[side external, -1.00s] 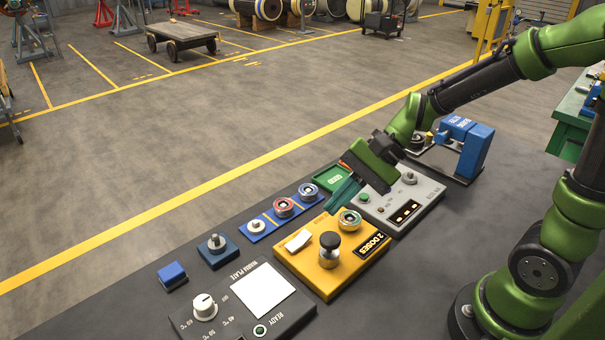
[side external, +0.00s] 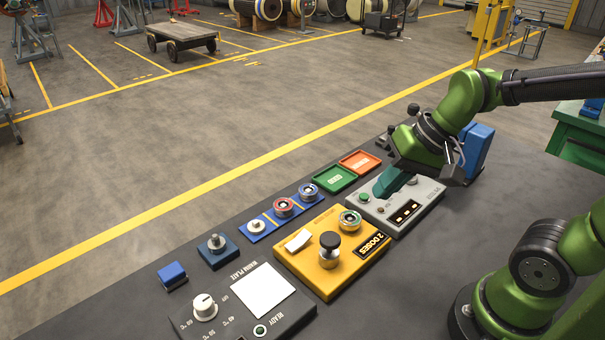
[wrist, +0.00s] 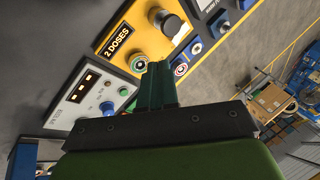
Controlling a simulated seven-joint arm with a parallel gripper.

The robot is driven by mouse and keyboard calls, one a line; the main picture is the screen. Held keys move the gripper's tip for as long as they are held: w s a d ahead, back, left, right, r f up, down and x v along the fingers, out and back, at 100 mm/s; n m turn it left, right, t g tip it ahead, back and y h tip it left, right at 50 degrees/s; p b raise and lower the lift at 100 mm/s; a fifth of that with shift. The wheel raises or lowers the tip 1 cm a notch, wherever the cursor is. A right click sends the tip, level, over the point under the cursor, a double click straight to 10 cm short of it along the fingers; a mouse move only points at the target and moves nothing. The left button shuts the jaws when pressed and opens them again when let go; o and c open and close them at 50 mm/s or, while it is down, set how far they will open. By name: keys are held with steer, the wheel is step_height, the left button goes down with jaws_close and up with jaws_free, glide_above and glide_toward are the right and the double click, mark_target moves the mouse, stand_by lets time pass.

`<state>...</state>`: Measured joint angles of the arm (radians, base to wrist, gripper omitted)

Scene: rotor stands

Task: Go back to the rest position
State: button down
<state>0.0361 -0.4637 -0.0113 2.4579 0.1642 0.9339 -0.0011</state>
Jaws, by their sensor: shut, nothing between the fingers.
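My gripper (side external: 384,188) is above the grey control box (side external: 425,205), its teal fingers together with nothing between them. In the wrist view the shut fingers (wrist: 156,80) point toward the yellow dosing box (wrist: 145,45). The yellow box also stands left of my gripper in the side view (side external: 310,274), with a black-topped knob and a round dial on it. The part of the grey box behind my fingers and wrist is hidden.
A green tray (side external: 335,179) and an orange tray (side external: 360,162) lie behind the boxes. A blue block stand (side external: 477,146) is close to the right of my wrist. A blue strip with round parts (side external: 262,229) and the black warm plate (side external: 285,316) are left.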

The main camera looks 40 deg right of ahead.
steer(key=r+t, duration=0.1)
steer(key=s+d+r+n, duration=0.1)
steer(key=r, duration=0.1)
steer(key=s+r+n+t+h, duration=0.1)
steer(key=shift+d+r+t, duration=0.15)
steer(key=shift+r+t, duration=0.15)
steer(key=shift+r, duration=0.1)
